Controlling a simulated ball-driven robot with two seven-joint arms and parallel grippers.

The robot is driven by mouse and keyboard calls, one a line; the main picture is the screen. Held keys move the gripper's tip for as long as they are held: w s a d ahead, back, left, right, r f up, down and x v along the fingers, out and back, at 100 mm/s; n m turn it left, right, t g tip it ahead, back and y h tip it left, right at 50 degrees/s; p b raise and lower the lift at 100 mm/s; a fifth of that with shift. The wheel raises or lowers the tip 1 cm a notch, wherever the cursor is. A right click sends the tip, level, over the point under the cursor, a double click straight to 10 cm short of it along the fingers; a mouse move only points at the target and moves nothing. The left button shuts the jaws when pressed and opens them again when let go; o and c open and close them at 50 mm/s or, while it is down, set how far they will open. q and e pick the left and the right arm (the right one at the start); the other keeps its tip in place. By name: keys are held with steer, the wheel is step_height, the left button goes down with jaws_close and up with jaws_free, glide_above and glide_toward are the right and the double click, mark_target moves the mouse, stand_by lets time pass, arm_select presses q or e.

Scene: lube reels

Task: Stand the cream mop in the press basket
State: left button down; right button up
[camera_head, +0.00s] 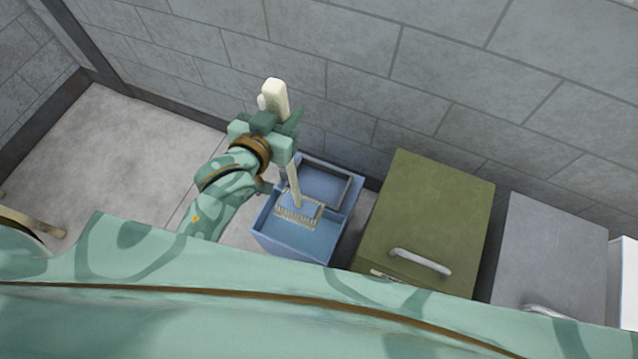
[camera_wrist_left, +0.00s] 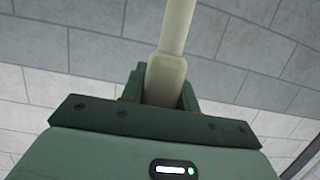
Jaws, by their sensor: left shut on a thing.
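The cream mop (camera_head: 294,188) is gripped by its handle in my left gripper (camera_head: 275,121), which is shut on it. The handle's thick top end sticks up above the jaws, and the mop head with its fringe hangs below. The mop head shows over the blue bucket (camera_head: 270,246), inside its rim as seen from above. I cannot tell whether the head touches anything. The press basket (camera_head: 326,184) appears to be the framed compartment at the bucket's far side, behind the mop head. In the left wrist view the cream handle (camera_wrist_left: 168,75) rises between the dark green jaws.
An olive cabinet (camera_head: 430,215) with a pale handle stands right of the bucket. A grey cabinet (camera_head: 550,255) stands farther right. A grey block wall (camera_head: 350,60) runs behind them. The pale floor (camera_head: 120,150) at the left is clear.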

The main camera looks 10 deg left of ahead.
arm_select(q)
steer(key=shift+w+r+p, duration=0.45)
steer(key=shift+w+r, duration=0.25)
steer(key=shift+w, duration=0.2)
steer(key=w+d+f+b, duration=0.3)
steer(key=w+f+b, duration=0.6)
steer(key=w+f, duration=0.4)
steer(key=shift+w+d, duration=0.3)
steer(key=shift+w, duration=0.1)
arm_select(e)
step_height(320, 180, down, 7)
steer(key=s, duration=0.2)
steer(key=shift+d, duration=0.2)
arm_select(q)
steer(key=shift+f, duration=0.1)
steer(key=shift+f, duration=0.1)
steer(key=c, duration=1.1)
jaws_free()
steer(key=shift+o, duration=0.2)
arm_select(e)
steer(key=shift+a+g, duration=0.1)
steer(key=shift+g, duration=0.2)
